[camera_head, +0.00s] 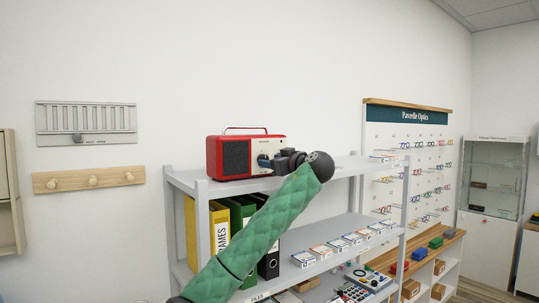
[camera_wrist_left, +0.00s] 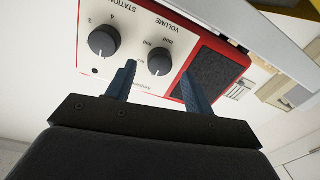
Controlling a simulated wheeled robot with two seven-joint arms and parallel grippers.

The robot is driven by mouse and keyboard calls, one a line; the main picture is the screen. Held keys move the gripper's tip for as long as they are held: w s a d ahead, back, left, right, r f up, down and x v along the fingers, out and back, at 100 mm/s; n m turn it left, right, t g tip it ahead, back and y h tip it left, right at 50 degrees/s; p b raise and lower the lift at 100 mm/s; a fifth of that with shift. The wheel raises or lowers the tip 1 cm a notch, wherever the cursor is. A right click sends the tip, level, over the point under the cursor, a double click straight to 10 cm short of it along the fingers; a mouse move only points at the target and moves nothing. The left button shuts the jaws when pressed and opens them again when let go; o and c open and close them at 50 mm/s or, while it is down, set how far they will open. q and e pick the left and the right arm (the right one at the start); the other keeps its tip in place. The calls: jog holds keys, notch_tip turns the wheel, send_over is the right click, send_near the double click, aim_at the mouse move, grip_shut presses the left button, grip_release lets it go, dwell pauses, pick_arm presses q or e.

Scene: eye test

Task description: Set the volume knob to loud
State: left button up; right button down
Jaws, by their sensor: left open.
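A red radio with a cream front panel and dark speaker grille (camera_head: 235,156) stands on the top of a grey shelf unit (camera_head: 185,177). In the left wrist view the radio appears upside down, and its dark round volume knob (camera_wrist_left: 160,62) shows beside small labels, one reading "loud". The knob's white mark points down in that picture, away from "loud". My left gripper (camera_head: 264,160) is at the radio's front. In the wrist view its open fingers (camera_wrist_left: 159,72) lie on either side of the volume knob; contact cannot be told. My right gripper is not in view.
A second dark knob, for station (camera_wrist_left: 104,41), sits close to one finger. Binders (camera_head: 221,228) and boxes fill the lower shelves. An eyeglass display board (camera_head: 408,115) stands to the right. The shelf top right of the radio is mostly clear.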

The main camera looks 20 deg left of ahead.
pick_arm(q)
jog(key=shift+p+x, duration=0.35)
jog(key=shift+x, duration=0.5)
